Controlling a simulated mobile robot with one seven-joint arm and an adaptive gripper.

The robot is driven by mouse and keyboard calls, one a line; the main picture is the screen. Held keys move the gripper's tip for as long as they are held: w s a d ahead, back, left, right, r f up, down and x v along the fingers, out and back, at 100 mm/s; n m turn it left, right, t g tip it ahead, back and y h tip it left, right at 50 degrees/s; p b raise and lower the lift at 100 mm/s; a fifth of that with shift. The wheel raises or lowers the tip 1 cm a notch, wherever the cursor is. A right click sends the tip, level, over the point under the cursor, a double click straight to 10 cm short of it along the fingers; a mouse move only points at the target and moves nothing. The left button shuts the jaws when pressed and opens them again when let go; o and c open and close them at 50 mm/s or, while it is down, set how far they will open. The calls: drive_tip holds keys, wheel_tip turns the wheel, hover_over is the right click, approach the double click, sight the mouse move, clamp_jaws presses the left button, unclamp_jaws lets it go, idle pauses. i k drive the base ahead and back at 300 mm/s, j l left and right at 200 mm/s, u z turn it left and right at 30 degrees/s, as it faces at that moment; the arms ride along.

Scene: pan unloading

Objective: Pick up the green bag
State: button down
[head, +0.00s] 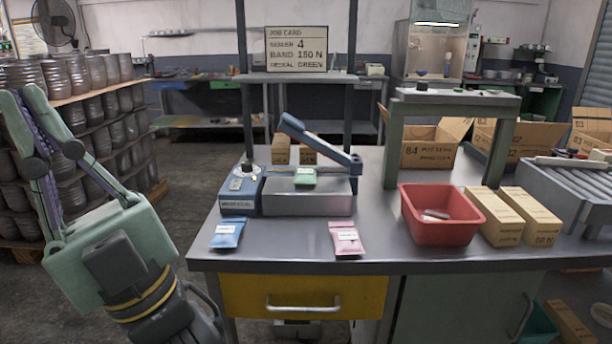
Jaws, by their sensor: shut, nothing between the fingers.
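The green bag (305,177) is small, with a white label. It lies on top of the grey metal bed of the sealer (308,200), below the raised blue sealer arm (318,143). A blue bag (227,234) and a pink bag (346,238) lie flat on the workbench in front of the sealer. My gripper (22,97) is at the far left, off the bench and well apart from the green bag. Its fingers point up and away from the bench, shut and empty.
A blue control box (241,193) adjoins the sealer on the left. A red bin (440,215) and two cartons (513,218) stand on the right of the workbench (400,257). A job card (297,49) reading "GREEN" hangs behind. Shelves of pots (95,105) stand behind my arm.

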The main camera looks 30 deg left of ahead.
sight(303, 175)
drive_tip(key=j+z, duration=0.4)
drive_tip(key=j, duration=0.35)
drive_tip(key=j+z, duration=0.4)
drive_tip(key=j, duration=0.3)
drive_tip(key=i+j, duration=0.3)
drive_tip(key=i, duration=0.15)
